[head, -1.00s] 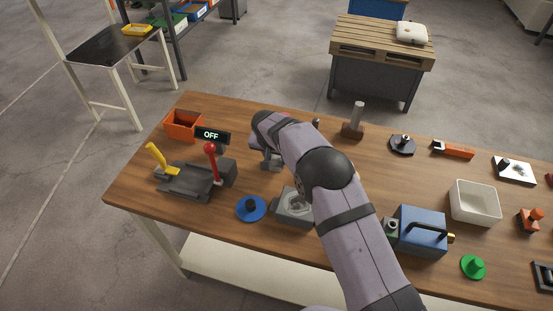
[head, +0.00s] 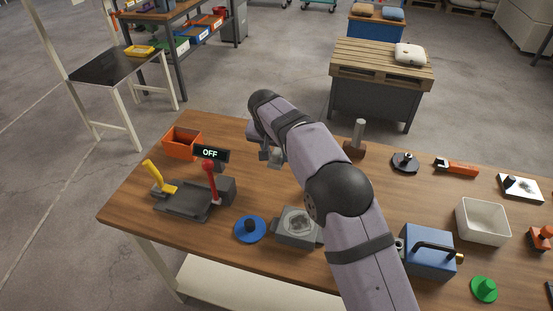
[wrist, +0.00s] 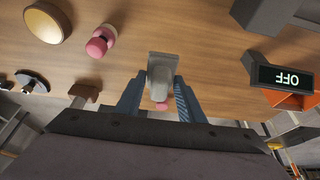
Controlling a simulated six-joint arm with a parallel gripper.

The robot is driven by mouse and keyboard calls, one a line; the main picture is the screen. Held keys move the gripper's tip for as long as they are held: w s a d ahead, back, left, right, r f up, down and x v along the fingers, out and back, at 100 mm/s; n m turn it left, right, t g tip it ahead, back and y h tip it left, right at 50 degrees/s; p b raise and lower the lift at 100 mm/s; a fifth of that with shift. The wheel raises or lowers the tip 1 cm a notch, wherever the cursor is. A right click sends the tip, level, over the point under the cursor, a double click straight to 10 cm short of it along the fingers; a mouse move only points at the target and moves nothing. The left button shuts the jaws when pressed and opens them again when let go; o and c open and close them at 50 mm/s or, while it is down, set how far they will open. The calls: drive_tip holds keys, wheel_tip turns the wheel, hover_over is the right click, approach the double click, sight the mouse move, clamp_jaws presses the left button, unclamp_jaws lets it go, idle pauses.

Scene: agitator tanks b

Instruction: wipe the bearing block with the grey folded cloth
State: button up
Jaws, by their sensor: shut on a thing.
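The bearing block (head: 298,226) is a grey square block with a round, smudged-looking top face, near the front of the bench beside my forearm in the head view. My gripper (head: 268,150) is farther back, beyond the block and above the bench. In the wrist view my gripper (wrist: 156,86) has its two blue-grey fingers shut on a small grey piece, which I take for the grey folded cloth (wrist: 161,70). The cloth also shows in the head view (head: 275,158), apart from the block. My arm hides part of the bench behind it.
A lever fixture (head: 185,199) with red and yellow handles and an OFF display (head: 209,153) stand left. A blue disc (head: 250,229) lies beside the block. A blue toolbox-like case (head: 428,252) and white bin (head: 482,222) are right. A pink knob (wrist: 100,41) shows in the wrist view.

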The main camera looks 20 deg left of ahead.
sight(277, 150)
drive_tip(key=shift+o, duration=0.6)
wheel_tip(277, 150, up, 7)
drive_tip(key=p, duration=0.4)
drive_tip(key=shift+w+r, duration=0.1)
drive_tip(key=shift+w, duration=0.05)
drive_tip(key=s+d+f+m+g+h+p, duration=0.1)
drive_tip(key=s+d+m, duration=0.4)
drive_tip(key=m, duration=0.1)
drive_tip(key=s+d+f+m+g+h+p, duration=0.1)
drive_tip(key=s+d+m+g+h+p, duration=0.1)
drive_tip(key=s+d+m, duration=0.3)
drive_tip(key=s+d+f+m+g+h+p, duration=0.1)
drive_tip(key=s+d+f+m+p, duration=0.1)
drive_tip(key=s+d+m, duration=0.2)
drive_tip(key=shift+s+d+f+m+h, duration=0.1)
drive_tip(key=shift+s+d+m+h, duration=0.1)
drive_tip(key=shift+s+m, duration=0.45)
drive_tip(key=shift+s+d+m+h, duration=0.1)
drive_tip(key=shift+s+d+m, duration=0.1)
drive_tip(key=shift+s+m, duration=0.45)
drive_tip(key=shift+w, duration=0.2)
